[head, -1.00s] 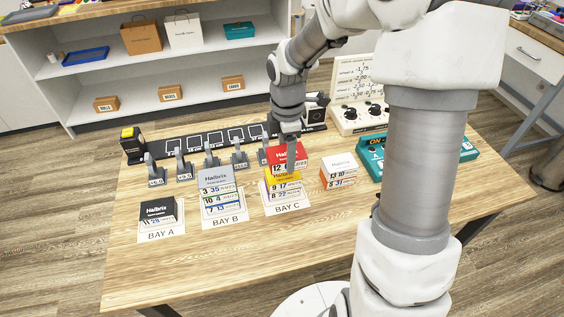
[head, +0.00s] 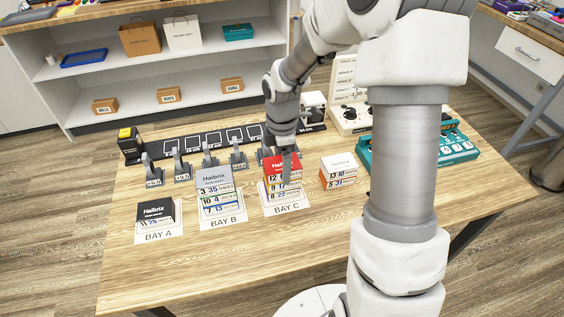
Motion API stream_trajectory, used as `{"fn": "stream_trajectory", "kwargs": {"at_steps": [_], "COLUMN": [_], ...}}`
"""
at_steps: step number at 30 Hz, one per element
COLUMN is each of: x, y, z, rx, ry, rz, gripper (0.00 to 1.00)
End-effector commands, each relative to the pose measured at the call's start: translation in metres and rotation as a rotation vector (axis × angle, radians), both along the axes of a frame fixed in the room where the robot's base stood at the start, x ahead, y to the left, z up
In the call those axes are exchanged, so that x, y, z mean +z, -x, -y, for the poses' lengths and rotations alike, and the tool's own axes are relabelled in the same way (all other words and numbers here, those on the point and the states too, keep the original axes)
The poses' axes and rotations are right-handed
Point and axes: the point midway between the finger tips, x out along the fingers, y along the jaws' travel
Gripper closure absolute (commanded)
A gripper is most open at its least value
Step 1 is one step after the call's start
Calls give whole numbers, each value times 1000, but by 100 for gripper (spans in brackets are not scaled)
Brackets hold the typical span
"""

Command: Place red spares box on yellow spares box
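The red spares box (head: 281,164) is at the top of the stack in Bay C. The yellow spares box (head: 281,188) is right under it, with its top now hidden and only its labelled front showing. Another box with a white label (head: 281,196) is at the bottom of that stack. My gripper (head: 287,168) points down at the red box, with a grey finger across its front; the far finger is hidden. It appears shut on the red box. The red box looks level and at or very near the yellow top; I cannot tell whether they touch.
Bay B's stack (head: 215,186) and Bay A's dark box (head: 156,212) stand to the left. A white-topped stack (head: 340,168) and a teal panel (head: 455,146) are to the right. Grey levers (head: 181,166) line the back. The table's front is clear.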

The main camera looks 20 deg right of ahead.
Motion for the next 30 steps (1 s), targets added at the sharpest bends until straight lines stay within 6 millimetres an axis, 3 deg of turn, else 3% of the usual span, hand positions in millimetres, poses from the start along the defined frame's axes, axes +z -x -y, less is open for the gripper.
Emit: {"fn": "stream_trajectory", "kwargs": {"at_steps": [11,24,30], "x": [7,93,118], "y": [0,-1,-1], "z": [0,0,0], "rx": [-1,-1,-1], "ry": [0,0,0], "rz": [2,5,3], "gripper": [0,0,0]}}
